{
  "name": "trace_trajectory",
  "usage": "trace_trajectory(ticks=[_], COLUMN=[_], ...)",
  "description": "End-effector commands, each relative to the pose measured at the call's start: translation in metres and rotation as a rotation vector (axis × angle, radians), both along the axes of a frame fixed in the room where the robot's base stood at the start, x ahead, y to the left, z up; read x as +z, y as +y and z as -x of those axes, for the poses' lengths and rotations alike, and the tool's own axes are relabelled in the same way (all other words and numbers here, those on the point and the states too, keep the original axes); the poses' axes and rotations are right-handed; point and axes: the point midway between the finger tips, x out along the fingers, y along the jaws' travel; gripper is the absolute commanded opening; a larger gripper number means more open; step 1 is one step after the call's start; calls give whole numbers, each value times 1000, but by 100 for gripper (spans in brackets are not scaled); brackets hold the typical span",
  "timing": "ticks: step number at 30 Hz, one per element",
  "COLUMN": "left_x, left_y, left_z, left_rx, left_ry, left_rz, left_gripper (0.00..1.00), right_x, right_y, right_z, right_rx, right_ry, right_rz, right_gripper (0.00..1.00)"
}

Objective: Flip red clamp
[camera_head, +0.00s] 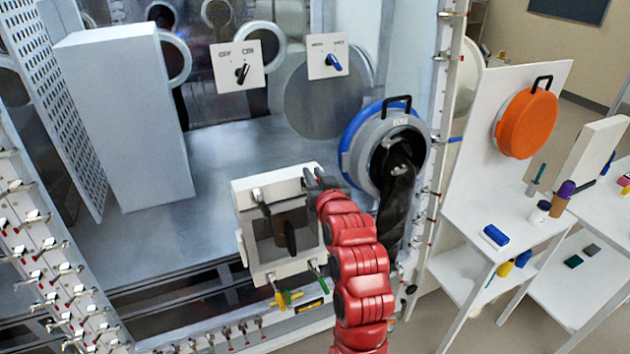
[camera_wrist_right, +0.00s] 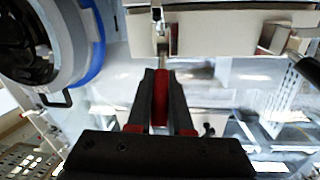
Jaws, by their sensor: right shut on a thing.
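My right gripper (camera_head: 318,180) reaches the upper right corner of a small white box-like frame (camera_head: 243,245) with a dark opening. In the right wrist view, my right gripper (camera_wrist_right: 160,80) is shut on the red clamp (camera_wrist_right: 160,98), whose red handle stands between the two black fingers. A metal end of the clamp reaches toward the white frame (camera_wrist_right: 215,32). In the head view the clamp is mostly hidden by the gripper. My left gripper is not in view.
A round blue-rimmed port (camera_head: 352,150) with a black glove is just right of my gripper. Yellow and green handles (camera_head: 280,298) sit under the frame. A glass panel and a white block (camera_head: 125,110) stand behind. White side tables (camera_head: 475,215) hold small items at right.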

Motion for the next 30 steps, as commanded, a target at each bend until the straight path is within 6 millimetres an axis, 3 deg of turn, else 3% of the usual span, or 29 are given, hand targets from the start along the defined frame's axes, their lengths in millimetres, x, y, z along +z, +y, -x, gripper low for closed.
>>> trace_trajectory(ticks=[22,23,24,27,30], left_x=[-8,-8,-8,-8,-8], left_y=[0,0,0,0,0], left_z=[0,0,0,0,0], left_rx=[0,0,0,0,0], left_ry=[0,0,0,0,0], left_rz=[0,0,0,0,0], left_gripper=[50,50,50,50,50], right_x=[2,2,2,1,1], right_y=[1,1,1,1,1], right_z=[-4,-4,-4,-4,-4], right_rx=[0,0,0,0,0], right_ry=[92,92,92,93,93], right_rz=[31,31,31,31,31], right_gripper=[0,24,31,48,48])
